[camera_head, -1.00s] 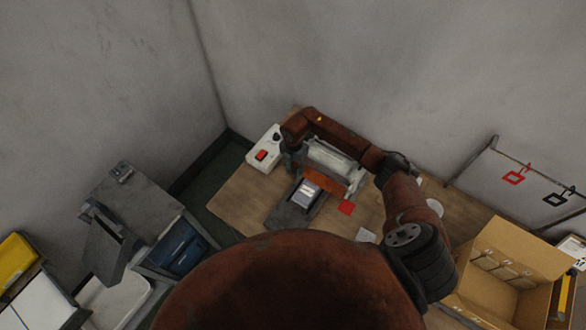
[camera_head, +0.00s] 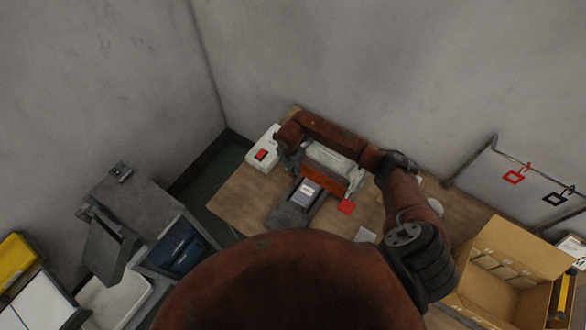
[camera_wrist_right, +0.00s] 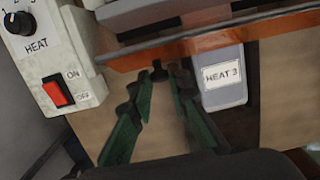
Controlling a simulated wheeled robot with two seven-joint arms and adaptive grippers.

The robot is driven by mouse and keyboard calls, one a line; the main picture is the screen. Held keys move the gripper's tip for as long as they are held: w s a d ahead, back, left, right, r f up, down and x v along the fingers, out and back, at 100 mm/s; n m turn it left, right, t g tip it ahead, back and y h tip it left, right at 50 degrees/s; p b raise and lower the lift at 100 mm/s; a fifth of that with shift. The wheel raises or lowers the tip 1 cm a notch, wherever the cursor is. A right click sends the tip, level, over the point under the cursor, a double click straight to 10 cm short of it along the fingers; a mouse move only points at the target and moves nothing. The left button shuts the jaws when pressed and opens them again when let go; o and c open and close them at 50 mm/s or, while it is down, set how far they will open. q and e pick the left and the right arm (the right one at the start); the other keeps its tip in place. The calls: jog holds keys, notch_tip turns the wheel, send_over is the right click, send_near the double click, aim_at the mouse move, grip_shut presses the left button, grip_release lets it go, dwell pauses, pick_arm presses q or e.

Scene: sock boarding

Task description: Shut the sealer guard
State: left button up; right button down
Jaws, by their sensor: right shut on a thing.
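The sealer (camera_head: 330,157) stands on the wooden table, with a pale body and an orange see-through guard (camera_head: 322,179) along its front. In the right wrist view the guard (camera_wrist_right: 215,43) crosses the upper part as a tilted orange strip. My right gripper (camera_wrist_right: 160,72) has green fingers whose tips come together at a small dark piece at the guard's lower edge, and it is shut on it. In the head view the right gripper (camera_head: 291,165) is at the guard's left end, partly hidden by my arm. My left gripper is not in view.
A white control box (camera_head: 262,150) with a red switch stands left of the sealer. An open cardboard box (camera_head: 520,245) stands at the right.

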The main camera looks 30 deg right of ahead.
jog(key=shift+f+t+h+b, duration=0.3)
jog(key=shift+f+h, duration=0.15)
jog(key=shift+h, duration=0.15)
jog(key=shift+d+f+t+h+b, duration=0.1)
jog(key=shift+f+t+h+b, duration=0.3)
jog(key=shift+h+b, duration=0.25)
jog(key=shift+d+f+t+h+b, duration=0.25)
jog(key=shift+t+h+b, duration=0.25)
jog(key=shift+h+b, duration=0.35)
jog(key=shift+w+d+f+t+h+b, duration=0.15)
jog(key=shift+t+h+b, duration=0.15)
jog(key=shift+h+b, duration=0.3)
jog(key=c, duration=1.8)
grip_release()
